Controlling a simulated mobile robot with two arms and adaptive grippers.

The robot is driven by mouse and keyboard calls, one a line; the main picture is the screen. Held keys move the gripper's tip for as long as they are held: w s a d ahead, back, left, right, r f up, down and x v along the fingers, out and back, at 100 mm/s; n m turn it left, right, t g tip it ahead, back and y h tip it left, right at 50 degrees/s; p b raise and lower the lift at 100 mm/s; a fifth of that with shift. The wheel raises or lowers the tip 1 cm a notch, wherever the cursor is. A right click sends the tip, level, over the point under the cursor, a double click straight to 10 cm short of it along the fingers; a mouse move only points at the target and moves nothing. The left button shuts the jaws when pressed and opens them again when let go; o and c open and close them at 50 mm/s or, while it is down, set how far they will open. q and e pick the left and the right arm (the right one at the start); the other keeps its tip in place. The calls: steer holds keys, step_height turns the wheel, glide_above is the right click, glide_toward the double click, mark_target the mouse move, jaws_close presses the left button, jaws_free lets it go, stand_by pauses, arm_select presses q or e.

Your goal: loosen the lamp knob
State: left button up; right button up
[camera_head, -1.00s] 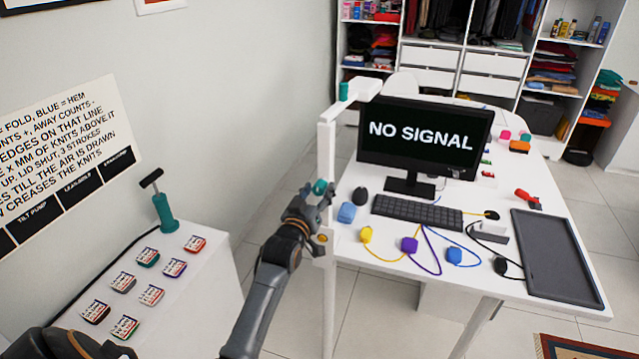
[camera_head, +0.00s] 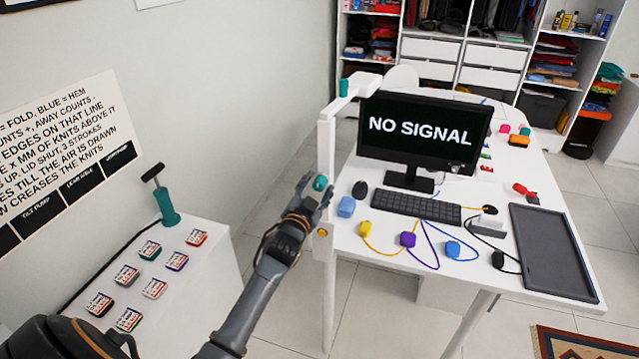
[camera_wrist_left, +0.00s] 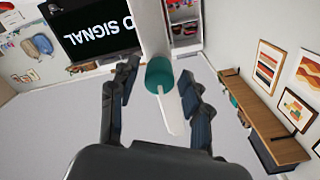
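The white lamp post (camera_head: 326,150) stands upright at the desk's left edge, with an arm at its top. A teal knob (camera_head: 320,183) sits partway up the post. Another teal piece (camera_head: 344,88) is at the top. My left gripper (camera_head: 319,191) is at the lower knob. In the left wrist view its fingers (camera_wrist_left: 159,76) are apart, one on each side of the teal knob (camera_wrist_left: 158,74), with visible gaps, so it is open. I cannot tell how deep the knob sits between the fingertips. My right gripper is not in view.
The white desk (camera_head: 375,266) holds a monitor (camera_head: 421,133), a keyboard (camera_head: 416,205), a dark tray (camera_head: 553,255) and several coloured corded blocks. A white side table (camera_head: 205,290) with a teal pump (camera_head: 166,207) and small labelled packs is at the left. Floor shows between them.

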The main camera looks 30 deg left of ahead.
arm_select(q)
jaws_close()
steer(key=n+p, duration=0.1)
steer(key=n, duration=0.3)
steer(key=shift+r+n, duration=0.15)
steer(key=shift+n, duration=0.25)
steer(key=n, duration=0.8)
steer(key=shift+n, duration=0.4)
steer(key=n, duration=0.3)
steer(key=shift+n, duration=0.4)
steer(key=shift+o, duration=1.7)
jaws_free()
steer(key=shift+c, duration=0.4)
